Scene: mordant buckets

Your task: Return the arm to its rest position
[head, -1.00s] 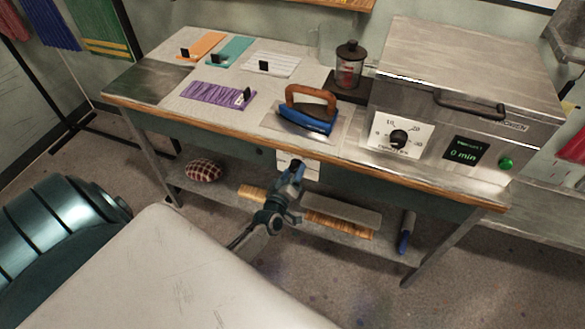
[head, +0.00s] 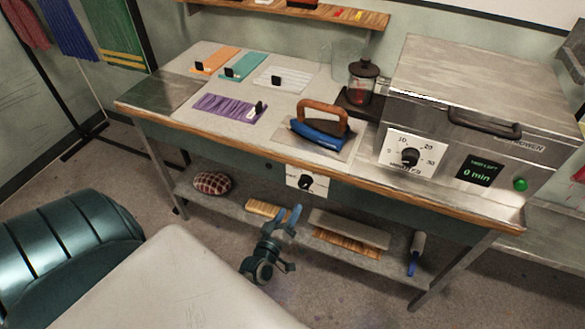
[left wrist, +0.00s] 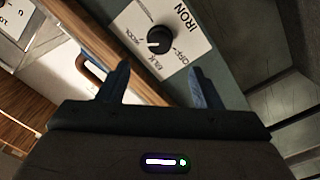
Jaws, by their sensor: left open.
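My left gripper (head: 284,216) is in front of the table, below its front edge and over the lower shelf in the picture. Its blue fingers are apart with nothing between them, as the left wrist view (left wrist: 158,78) also shows. The white IRON dial panel (head: 293,179) with its black knob (head: 306,182) is on the table's front, beyond and above the fingertips. In the left wrist view the knob (left wrist: 160,40) shows ahead of the fingers, apart from them. My right gripper is in no view.
On the table (head: 150,92) are a blue iron (head: 318,133), several cloth swatches and a steel box oven (head: 470,90) reading 0 min. The lower shelf (head: 225,205) holds a checked cushion (head: 212,183) and boards. Free floor lies between table and me.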

